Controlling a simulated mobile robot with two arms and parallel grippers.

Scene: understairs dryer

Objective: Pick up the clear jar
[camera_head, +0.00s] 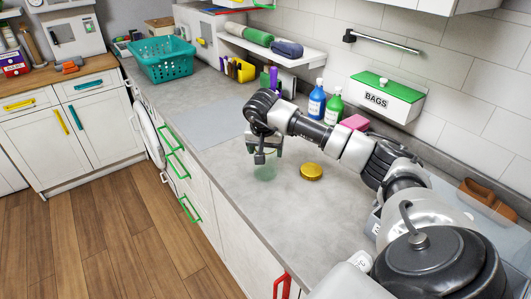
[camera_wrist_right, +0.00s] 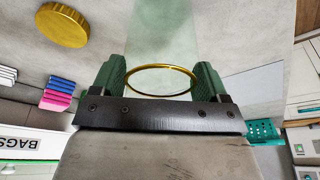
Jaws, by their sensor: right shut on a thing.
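The clear jar (camera_head: 265,171) is a greenish see-through glass on the grey worktop side of the head view, below my right gripper (camera_head: 264,154). In the right wrist view the jar (camera_wrist_right: 161,35) shows its gold-rimmed round opening between the two green fingers of the right gripper (camera_wrist_right: 160,75). The fingers are shut on the jar from both sides. I cannot tell whether its base touches the worktop. A round gold lid (camera_head: 311,171) lies on the worktop to the right of the jar, apart from it; it also shows in the wrist view (camera_wrist_right: 62,25). My left gripper is out of view.
The worktop (camera_head: 235,180) is bare around the jar on the left. Blue (camera_head: 316,103) and green (camera_head: 334,106) bottles and a pink stack (camera_head: 355,122) stand by the wall. A teal basket (camera_head: 163,62) is farther back. A bags box (camera_head: 386,97) hangs on the wall.

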